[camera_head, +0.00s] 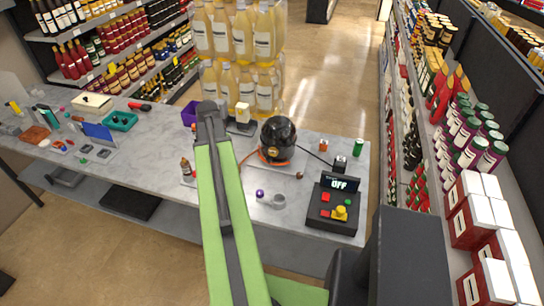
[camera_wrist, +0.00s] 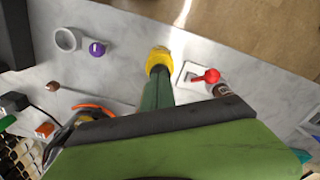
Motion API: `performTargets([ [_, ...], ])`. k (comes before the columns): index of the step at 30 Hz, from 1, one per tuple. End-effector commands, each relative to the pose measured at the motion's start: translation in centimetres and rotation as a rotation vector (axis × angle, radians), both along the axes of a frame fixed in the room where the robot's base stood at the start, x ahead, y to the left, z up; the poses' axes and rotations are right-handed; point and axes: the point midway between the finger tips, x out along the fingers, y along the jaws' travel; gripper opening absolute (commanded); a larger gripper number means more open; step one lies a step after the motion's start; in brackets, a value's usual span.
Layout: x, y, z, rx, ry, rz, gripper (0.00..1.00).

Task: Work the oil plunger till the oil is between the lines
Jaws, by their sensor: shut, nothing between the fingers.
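A red ball knob (camera_wrist: 206,76) on a white plate (camera_wrist: 190,76) shows in the wrist view, perhaps the oil plunger. My gripper (camera_wrist: 158,56) is just left of it, apart from it in the picture, with its yellow-tipped fingers shut and empty. In the head view the gripper is hidden by my green arm. A dark, round pump-like body (camera_head: 278,138) with an orange base stands on the table, right of my arm. I cannot make out any oil level or lines. A small brown bottle (camera_head: 186,168) is left of my arm; a dark labelled cylinder (camera_wrist: 222,91) is beside the knob.
A control box (camera_head: 325,210) reading OFF stands at the table's right end. A purple ball (camera_wrist: 97,49) and a grey ring (camera_wrist: 67,40) lie near the table edge. Bottles (camera_head: 240,35) stand behind the table. Bare tabletop (camera_wrist: 125,70) surrounds the gripper.

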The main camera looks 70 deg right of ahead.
Motion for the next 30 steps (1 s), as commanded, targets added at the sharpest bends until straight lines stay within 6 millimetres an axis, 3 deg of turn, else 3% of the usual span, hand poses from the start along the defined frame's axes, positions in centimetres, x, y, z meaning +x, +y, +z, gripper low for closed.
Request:
performTargets([
  [14, 0.0, 0.0, -1.2, 0.000, 0.000, 0.000, 0.00],
  [30, 0.0, 0.0, 3.4, 0.000, 0.000, 0.000, 0.00],
])
